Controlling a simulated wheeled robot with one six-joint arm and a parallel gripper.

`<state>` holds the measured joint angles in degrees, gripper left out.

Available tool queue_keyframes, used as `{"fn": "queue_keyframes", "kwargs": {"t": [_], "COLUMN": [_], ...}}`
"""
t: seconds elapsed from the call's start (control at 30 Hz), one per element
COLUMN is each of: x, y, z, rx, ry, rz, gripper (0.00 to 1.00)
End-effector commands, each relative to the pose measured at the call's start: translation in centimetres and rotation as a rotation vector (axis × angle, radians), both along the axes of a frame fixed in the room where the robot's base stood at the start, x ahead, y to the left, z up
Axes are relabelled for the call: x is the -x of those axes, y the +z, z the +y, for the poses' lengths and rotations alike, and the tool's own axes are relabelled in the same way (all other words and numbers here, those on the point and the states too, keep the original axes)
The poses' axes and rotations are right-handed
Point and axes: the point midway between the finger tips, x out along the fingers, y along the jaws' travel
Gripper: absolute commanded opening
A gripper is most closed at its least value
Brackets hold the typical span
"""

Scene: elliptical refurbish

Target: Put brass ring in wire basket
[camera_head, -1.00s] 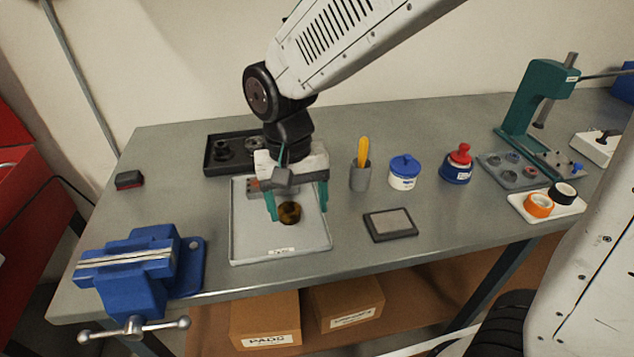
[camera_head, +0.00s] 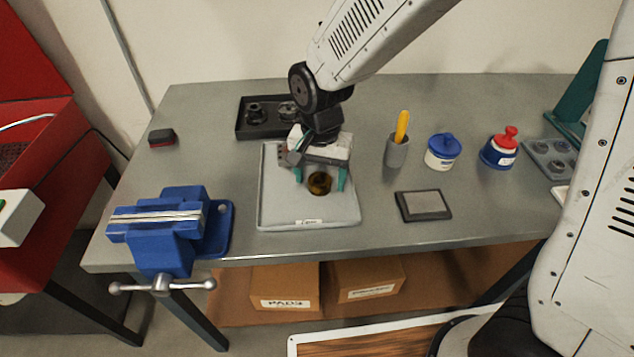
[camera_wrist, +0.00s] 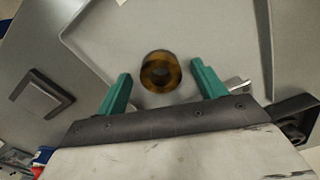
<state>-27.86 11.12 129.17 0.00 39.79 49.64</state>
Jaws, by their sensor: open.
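The brass ring (camera_head: 319,183) lies in a shallow light-grey tray (camera_head: 285,212) on the workbench. In the wrist view the brass ring (camera_wrist: 161,72) is a dark gold round piece with a hole, just beyond the fingertips. My gripper (camera_head: 320,179) is over the tray with its two teal fingers apart. In the wrist view my gripper (camera_wrist: 160,80) is open, with one finger to each side of the ring's near edge and no contact visible. I cannot identify a wire basket; a partly seen red unit at the left has dark mesh-like content.
A blue vise (camera_head: 165,230) stands left of the tray. A black parts tray (camera_head: 254,128) lies behind it. A grey cup (camera_head: 397,152), a blue-lidded jar (camera_head: 442,152), a red-topped bottle (camera_head: 499,150) and a dark flat pad (camera_head: 423,206) are to the right. The bench front is mostly clear.

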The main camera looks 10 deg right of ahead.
Motion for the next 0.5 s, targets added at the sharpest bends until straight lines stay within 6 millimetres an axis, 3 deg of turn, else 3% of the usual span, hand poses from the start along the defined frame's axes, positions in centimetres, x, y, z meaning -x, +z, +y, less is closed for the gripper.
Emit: {"fn": "queue_keyframes", "kwargs": {"t": [0.27,0.47,0.5], "x": [0.01,0.02,0.02], "y": [-0.38,-0.37,-0.37], "z": [0.14,0.18,0.18], "rx": [-0.001,-0.001,-0.001], "ry": [0.002,0.003,0.003], "rz": [-0.001,-0.001,-0.001], "gripper": [0.70,0.17,0.12]}}
